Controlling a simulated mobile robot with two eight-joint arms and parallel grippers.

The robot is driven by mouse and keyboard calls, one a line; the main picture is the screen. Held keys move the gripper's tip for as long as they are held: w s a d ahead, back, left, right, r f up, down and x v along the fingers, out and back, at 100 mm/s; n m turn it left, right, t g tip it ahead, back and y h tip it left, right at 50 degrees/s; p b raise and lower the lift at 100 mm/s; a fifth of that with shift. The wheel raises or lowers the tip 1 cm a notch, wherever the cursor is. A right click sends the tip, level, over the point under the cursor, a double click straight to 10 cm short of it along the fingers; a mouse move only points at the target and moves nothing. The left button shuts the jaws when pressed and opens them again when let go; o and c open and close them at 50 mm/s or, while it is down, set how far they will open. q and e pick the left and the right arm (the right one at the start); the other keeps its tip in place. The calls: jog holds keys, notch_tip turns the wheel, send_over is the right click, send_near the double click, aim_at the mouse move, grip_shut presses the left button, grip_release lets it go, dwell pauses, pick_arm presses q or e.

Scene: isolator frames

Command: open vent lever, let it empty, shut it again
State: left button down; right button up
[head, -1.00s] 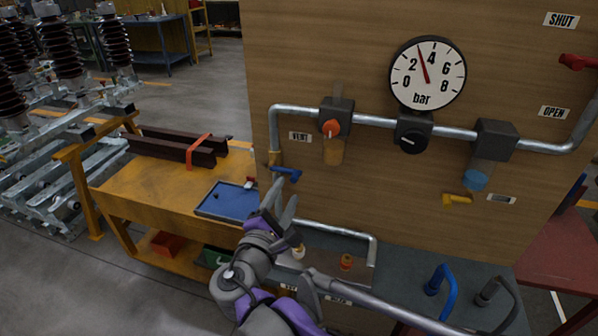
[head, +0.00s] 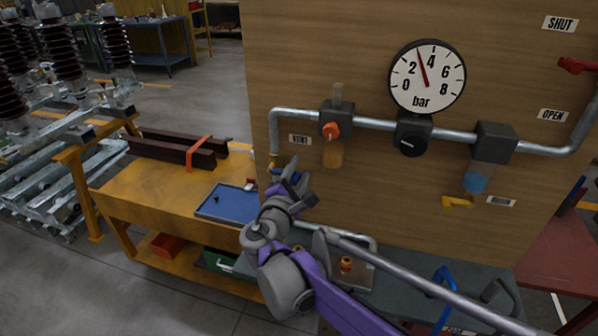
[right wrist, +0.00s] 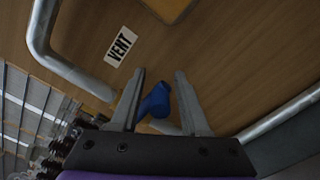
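The blue vent lever (head: 277,171) is at the lower end of the pipe on the left of the panel, below the VENT label (head: 300,139). My gripper partly hides it in the head view. My right gripper (head: 299,182) is at the lever. In the right wrist view the blue lever (right wrist: 155,101) lies between the two spread fingers (right wrist: 160,78), with a visible gap at least on the right side. The round gauge (head: 427,77) has its red needle between 2 and 4 bar. My left gripper is not in view.
A yellow bench (head: 150,190) with a blue tray (head: 229,203) stands left. Blue (head: 443,290) and grey handles rise at lower right.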

grip_shut()
jog(key=shift+f, duration=0.1)
dwell(1.1)
